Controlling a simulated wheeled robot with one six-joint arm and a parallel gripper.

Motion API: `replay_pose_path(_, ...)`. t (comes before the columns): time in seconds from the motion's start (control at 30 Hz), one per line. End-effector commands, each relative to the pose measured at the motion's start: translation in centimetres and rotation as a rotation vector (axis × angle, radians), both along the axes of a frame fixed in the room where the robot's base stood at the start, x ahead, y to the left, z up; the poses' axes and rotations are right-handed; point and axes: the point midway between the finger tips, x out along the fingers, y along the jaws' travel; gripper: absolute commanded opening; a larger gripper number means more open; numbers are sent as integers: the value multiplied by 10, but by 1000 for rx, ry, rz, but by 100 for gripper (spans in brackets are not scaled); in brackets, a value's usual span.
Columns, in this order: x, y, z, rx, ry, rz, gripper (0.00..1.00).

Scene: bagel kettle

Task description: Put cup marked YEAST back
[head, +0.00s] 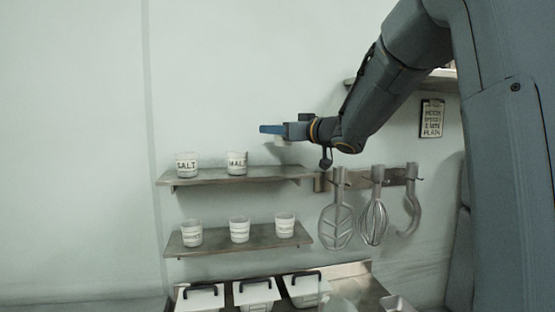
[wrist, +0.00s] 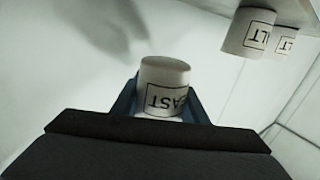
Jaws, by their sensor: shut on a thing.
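My gripper (head: 271,129) is shut on the white cup marked YEAST (wrist: 165,74). In the wrist view the cup sits between the blue fingers and its lettering reads upside down, with only "AST" clear. In the head view the gripper is above the right part of the upper shelf (head: 270,174), and the cup is mostly hidden behind the fingers. The cup marked SALT (head: 187,165) and the cup marked MALT (head: 237,163) stand on that shelf, to the left of my gripper. The shelf's right part is bare.
Several cups, including a middle one (head: 239,230), stand on the lower shelf (head: 262,242). A rail to the right holds a flat beater (head: 337,222), a whisk (head: 374,220) and a hook (head: 411,205). Lidded bins (head: 255,292) stand below. A sign (head: 432,118) hangs on the wall.

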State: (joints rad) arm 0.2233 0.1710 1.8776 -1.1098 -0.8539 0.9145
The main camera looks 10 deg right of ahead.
Motion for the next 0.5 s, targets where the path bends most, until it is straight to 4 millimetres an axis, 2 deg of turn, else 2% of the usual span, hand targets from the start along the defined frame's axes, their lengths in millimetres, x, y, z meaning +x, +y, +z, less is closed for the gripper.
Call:
replay_pose_path(0.1,0,-2,-21,2,5,-2,18)
replay_pose_path(0.27,0,-1,-35,0,2,-1,18)
replay_pose_path(0.5,0,0,-65,2,3,1,18)
